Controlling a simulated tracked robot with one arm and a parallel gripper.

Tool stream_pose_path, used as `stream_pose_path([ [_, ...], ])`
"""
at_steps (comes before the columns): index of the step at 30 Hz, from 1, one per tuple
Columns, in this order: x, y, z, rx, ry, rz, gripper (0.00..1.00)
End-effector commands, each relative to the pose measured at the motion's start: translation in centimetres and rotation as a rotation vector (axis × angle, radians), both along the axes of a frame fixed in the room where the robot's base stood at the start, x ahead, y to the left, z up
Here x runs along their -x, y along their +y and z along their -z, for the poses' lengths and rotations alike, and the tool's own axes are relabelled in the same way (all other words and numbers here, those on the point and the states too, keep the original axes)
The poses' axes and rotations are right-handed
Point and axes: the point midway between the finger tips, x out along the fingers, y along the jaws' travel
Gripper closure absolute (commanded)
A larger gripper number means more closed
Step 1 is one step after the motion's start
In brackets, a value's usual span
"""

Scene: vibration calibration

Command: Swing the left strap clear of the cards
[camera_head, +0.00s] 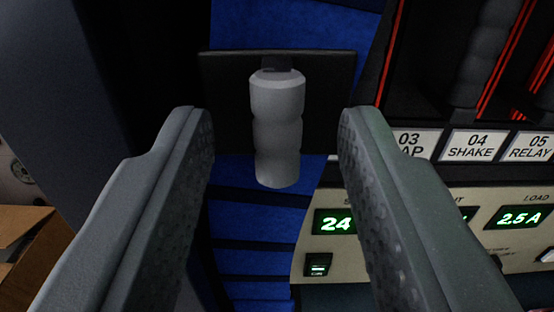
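A grey, ribbed grip (277,130) hangs upright on a dark plate (225,105) in the upper middle of the view. I take this plate and grip for the left strap, but I cannot be sure. My gripper (272,125) is open, one finger on each side of the grip in the picture, with a gap on both sides. Whether the grip is between the fingertips or beyond them is unclear. Cards with red edges (391,50) stand in a dark rack on the right, above labels 03, 04 SHAKE (478,146) and 05 RELAY. The 03 label is partly hidden by my right finger.
A cream panel (535,245) with green displays and a small switch (318,265) lies below the rack. A blue surface with dark bands (250,225) is behind the plate. A dark grey upright (85,80) and a cardboard box (25,235) are on the left.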

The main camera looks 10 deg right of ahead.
Motion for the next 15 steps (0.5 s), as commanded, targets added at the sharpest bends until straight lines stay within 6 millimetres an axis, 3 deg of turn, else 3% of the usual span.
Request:
stream_pose_path([
  [8,0.1,0.0,0.2,0.000,0.003,0.001,0.64],
  [15,1.8,0.3,0.1,0.002,0.004,0.002,0.64],
])
